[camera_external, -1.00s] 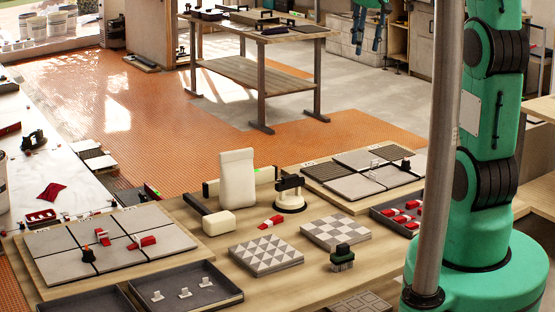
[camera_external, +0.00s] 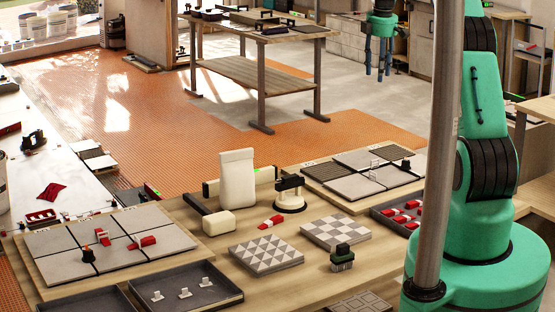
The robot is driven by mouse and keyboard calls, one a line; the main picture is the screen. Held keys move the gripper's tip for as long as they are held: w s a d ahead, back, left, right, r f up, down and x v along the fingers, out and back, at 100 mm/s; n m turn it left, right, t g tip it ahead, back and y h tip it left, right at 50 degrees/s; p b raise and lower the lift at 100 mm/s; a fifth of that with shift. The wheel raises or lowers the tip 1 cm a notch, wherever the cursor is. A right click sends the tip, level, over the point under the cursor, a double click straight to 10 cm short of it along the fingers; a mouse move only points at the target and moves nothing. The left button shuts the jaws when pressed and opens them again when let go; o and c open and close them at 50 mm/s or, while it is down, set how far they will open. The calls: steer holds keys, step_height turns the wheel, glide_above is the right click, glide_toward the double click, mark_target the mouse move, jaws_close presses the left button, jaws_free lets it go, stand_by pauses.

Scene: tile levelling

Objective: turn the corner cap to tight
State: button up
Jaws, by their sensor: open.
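The left tile board (camera_external: 47,282) carries several grey tiles. Red wedges (camera_external: 103,238) lie on the same board, one near the cap and another (camera_external: 143,242) to the right. The right tile board (camera_external: 352,207) has a small black cap (camera_external: 406,166) and white clips (camera_external: 376,165). Which one is the corner cap, and how tight it is, I cannot tell. My gripper (camera_external: 378,72) hangs at the top, fingers down, open and empty, far from both boards.
A dark tray with white clips (camera_external: 214,309) and a tray of red wedges (camera_external: 388,226) stand on the bench.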

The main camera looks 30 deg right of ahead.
steer(key=w+d+f+n, duration=0.2)
steer(key=w+d+f, duration=0.1)
steer(key=d+f, duration=0.7)
steer(key=n+g+p, duration=0.1)
steer(key=n, duration=0.1)
glide_above(406, 164)
steer(key=w+d, duration=0.1)
step_height(406, 164, down, 11)
steer(key=shift+d+y, duration=0.1)
steer(key=shift+y, duration=0.2)
steer(key=shift+f, duration=0.1)
step_height(406, 164, down, 13)
steer(key=shift+f, duration=0.2)
jaws_close()
